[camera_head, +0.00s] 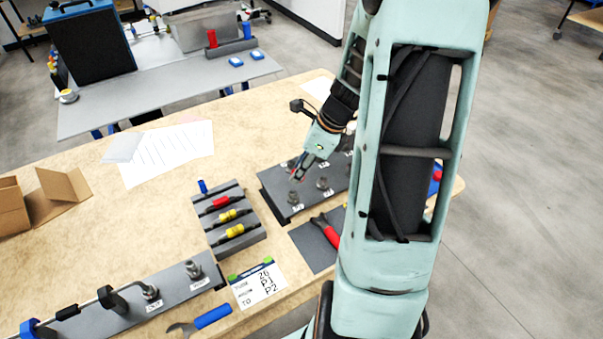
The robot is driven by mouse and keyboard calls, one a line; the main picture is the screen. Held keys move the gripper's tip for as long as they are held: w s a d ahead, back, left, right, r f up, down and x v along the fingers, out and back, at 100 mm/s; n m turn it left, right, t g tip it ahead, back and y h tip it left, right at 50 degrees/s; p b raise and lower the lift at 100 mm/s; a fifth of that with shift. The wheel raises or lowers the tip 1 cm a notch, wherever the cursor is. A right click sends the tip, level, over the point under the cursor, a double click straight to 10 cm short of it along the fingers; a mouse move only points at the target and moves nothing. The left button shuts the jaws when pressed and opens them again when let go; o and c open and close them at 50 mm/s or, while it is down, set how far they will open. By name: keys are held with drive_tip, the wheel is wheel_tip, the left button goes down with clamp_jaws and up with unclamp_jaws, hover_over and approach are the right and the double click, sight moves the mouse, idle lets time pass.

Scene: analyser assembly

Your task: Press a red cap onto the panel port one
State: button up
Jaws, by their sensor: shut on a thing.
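My gripper (300,170) is over the left part of the dark panel (273,195) on the bench. Its jaws are shut on a small red thing, apparently a red cap (297,177), mostly hidden by the fingers. A metal port (293,198) stands on the panel just below the fingertips, with a white label in front. I cannot tell whether the cap touches it. A second port (322,184) stands to its right. Labels are too small to read, so port one is unclear. My arm hides the panel's right part.
Left of the panel is a grey rack (245,241) with red and yellow capped pieces and a blue cap. Red-handled pliers (328,232) lie on a dark mat. A card (258,286), a blue wrench (212,316) and another fitting panel (125,320) are nearer.

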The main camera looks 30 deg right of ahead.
sight(295, 193)
drive_tip(key=shift+w+a, duration=0.35)
drive_tip(key=shift+a, duration=0.3)
drive_tip(key=shift+f+b, duration=2.45)
drive_tip(key=shift+f, duration=0.25)
drive_tip(key=shift+f+b, duration=0.8)
drive_tip(key=shift+f, duration=0.5)
drive_tip(key=shift+c, duration=0.2)
drive_tip(key=o, duration=0.9)
drive_tip(key=shift+r, duration=0.1)
drive_tip(key=v, duration=1.2)
drive_tip(key=shift+a, duration=0.1)
